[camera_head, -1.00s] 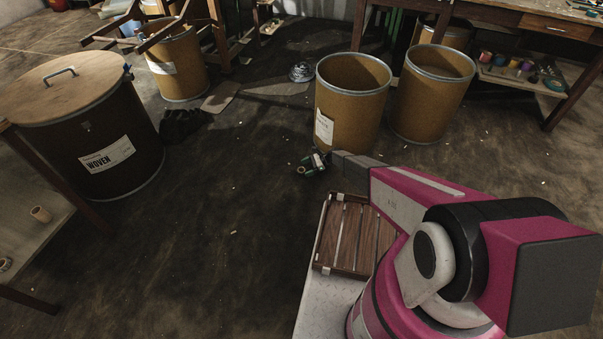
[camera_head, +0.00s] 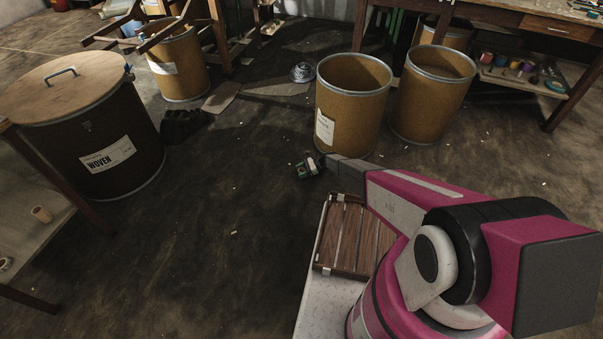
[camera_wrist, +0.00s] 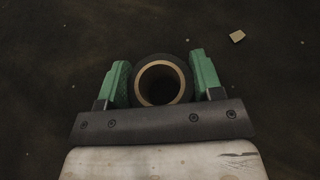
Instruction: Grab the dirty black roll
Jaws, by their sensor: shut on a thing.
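The black roll (camera_wrist: 160,63) shows end-on in the wrist view, with a tan core ring around a dark hollow. My gripper (camera_wrist: 160,75) has its two green fingers on either side of the roll, shut on it. In the head view my gripper (camera_head: 306,168) is low over the floor in front of the open brown drum. There the roll is too small and dark to tell apart from the fingers. The wrist view shows dark floor behind the roll; I cannot tell whether the roll touches it.
Two open brown drums (camera_head: 350,110) (camera_head: 428,110) stand just beyond my gripper. A lidded dark drum (camera_head: 105,150) marked WOVEN is at left, with a dark lumpy thing (camera_head: 184,126) beside it. A slatted wooden crate (camera_head: 350,235) is near me. The middle floor is clear.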

